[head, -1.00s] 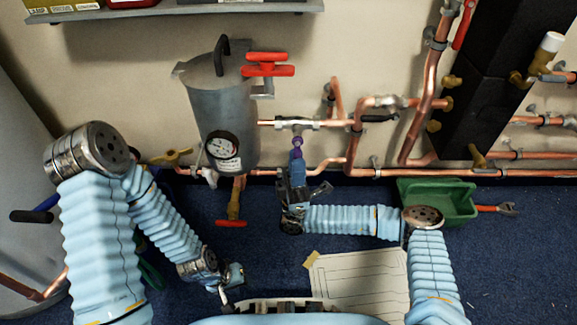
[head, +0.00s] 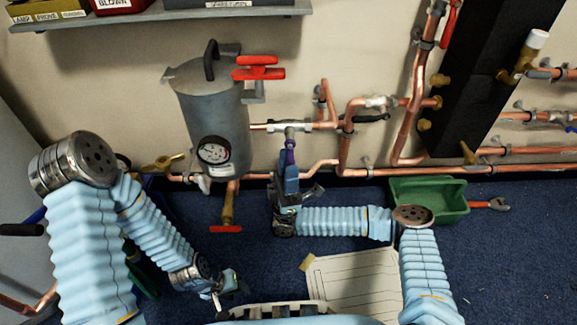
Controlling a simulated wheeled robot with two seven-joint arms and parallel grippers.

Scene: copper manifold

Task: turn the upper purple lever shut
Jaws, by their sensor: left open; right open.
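The purple lever (head: 290,144) hangs down from a grey stem on the upper copper pipe, just right of the grey tank. It points roughly straight down. My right gripper (head: 289,168) reaches up from below, open, with its fingers at the lever's lower end. I cannot tell whether they touch it or stand on both sides of it; the gripper hides part of that area. My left gripper (head: 217,298) is open and empty, low over the floor at the bottom left of centre, away from the lever.
The grey tank (head: 215,115) with a gauge (head: 214,151) and red handle (head: 258,68) stands left of the lever. Copper pipes (head: 330,126) run along the wall to the right. A green tray (head: 430,198) and a paper sheet (head: 355,280) lie on the blue floor.

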